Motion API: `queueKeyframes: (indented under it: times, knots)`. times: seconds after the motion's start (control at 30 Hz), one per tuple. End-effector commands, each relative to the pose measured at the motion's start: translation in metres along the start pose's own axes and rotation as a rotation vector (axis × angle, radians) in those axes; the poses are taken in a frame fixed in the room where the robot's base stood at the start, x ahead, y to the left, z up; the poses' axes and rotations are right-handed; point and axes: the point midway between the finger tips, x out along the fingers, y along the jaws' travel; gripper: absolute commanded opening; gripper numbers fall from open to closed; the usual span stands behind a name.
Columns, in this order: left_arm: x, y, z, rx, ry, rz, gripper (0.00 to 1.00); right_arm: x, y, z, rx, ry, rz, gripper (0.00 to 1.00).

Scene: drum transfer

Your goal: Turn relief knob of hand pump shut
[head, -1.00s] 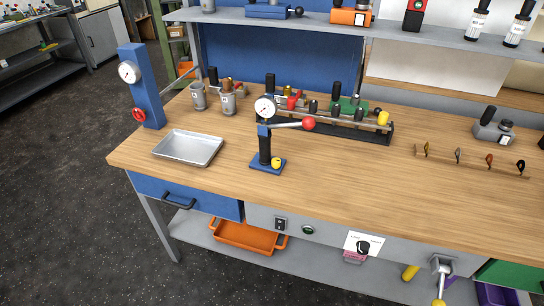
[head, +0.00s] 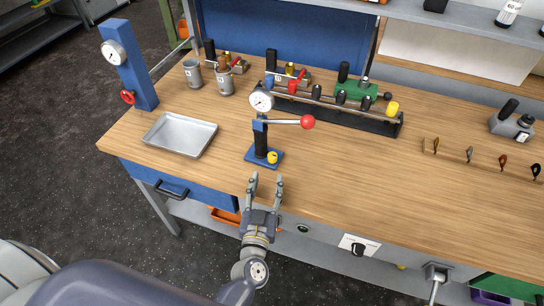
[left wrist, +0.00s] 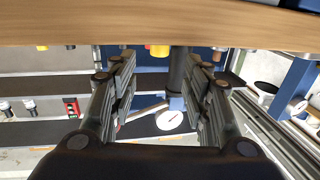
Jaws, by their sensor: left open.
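The hand pump (head: 261,140) stands upright on the bench, with a blue base plate, a black column, a round white gauge and a lever ending in a red ball. A small yellow knob (head: 272,157), which looks like the relief knob, sits low on its base. My left gripper (head: 266,180) is open and empty at the bench's front edge, just in front of the pump and apart from it. In the left wrist view, which is upside down, the yellow knob (left wrist: 160,50) and the column (left wrist: 180,70) appear between the open fingers. My right gripper is not in view.
A metal tray (head: 180,134) lies left of the pump, beside a blue post (head: 130,68) with a gauge and red handwheel. A long black rack (head: 340,112) with valves stands behind the pump. Hooks with small parts are at right. The front right bench top is clear.

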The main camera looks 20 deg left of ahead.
Motion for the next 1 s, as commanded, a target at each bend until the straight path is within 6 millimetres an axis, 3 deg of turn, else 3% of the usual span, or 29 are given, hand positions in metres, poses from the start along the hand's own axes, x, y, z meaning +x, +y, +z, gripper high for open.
queueKeyframes:
  times: [0.2,0.4,0.6,0.9,1.0]
  knots:
    - [0.042,0.000,-0.002,0.002,0.003,0.001,0.44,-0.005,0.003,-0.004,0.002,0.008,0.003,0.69]
    - [0.071,0.001,-0.001,0.002,0.002,0.002,0.44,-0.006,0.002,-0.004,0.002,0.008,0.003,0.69]
    - [0.085,0.001,0.000,0.001,-0.001,0.002,0.44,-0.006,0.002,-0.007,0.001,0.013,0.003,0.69]
    - [0.086,0.000,0.000,0.001,0.000,0.001,0.44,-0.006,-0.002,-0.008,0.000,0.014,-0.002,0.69]
    - [0.086,0.001,0.000,0.001,0.000,0.002,0.21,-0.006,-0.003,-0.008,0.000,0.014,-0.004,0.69]
